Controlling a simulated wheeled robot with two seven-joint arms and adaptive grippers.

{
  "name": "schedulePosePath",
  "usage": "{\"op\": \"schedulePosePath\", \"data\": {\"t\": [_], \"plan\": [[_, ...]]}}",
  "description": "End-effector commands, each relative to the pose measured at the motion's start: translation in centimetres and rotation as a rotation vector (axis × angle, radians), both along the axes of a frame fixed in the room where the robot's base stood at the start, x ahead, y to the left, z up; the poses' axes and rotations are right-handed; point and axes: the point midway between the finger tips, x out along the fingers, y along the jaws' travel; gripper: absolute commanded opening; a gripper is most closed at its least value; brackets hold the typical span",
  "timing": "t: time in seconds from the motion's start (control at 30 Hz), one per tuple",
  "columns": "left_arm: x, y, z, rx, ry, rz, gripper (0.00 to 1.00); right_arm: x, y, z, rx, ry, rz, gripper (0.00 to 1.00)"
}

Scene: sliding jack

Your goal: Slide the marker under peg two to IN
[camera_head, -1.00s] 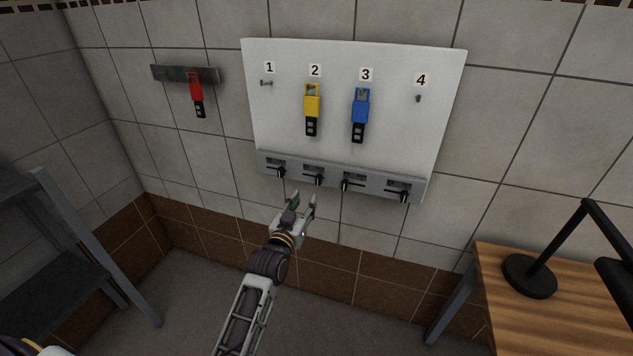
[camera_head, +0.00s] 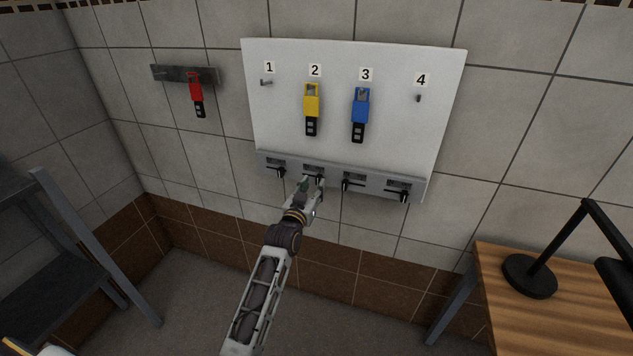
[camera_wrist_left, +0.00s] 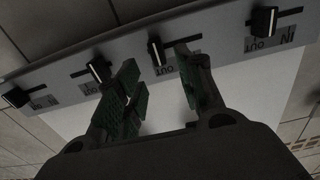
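The slider rail (camera_head: 335,176) runs along the bottom of the white board (camera_head: 290,110). The black marker under peg two (camera_head: 318,179) sits just beyond my left gripper (camera_head: 312,185) in the head view. In the left wrist view, the board hangs upside down, and this marker (camera_wrist_left: 157,52) shows between the fingertips of my left gripper (camera_wrist_left: 160,75), which are apart. An OUT label shows beside the marker. Its IN label is hidden, seemingly behind a finger. I cannot tell whether a finger touches the marker. My right gripper is not in view.
Other markers stand on the rail under pegs one (camera_head: 281,172), three (camera_head: 346,185) and four (camera_head: 404,196). A yellow tag (camera_head: 312,101) and a blue tag (camera_head: 360,107) hang above. A wooden table (camera_head: 590,315) with a lamp stands right, a shelf (camera_head: 85,235) left.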

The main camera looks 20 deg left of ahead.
Motion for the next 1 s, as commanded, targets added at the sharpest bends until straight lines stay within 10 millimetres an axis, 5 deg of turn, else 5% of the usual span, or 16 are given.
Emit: {"op": "schedulePosePath", "data": {"t": [0.5,0.93,1.0], "plan": [[3.7,-0.1,0.1,-0.001,0.000,0.000,0.38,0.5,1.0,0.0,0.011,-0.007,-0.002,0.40],[4.0,-0.1,0.0,-0.001,0.000,0.000,0.38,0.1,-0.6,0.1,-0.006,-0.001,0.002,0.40],[4.0,-0.1,0.0,-0.001,0.000,0.000,0.30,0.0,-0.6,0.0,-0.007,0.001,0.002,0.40]]}}
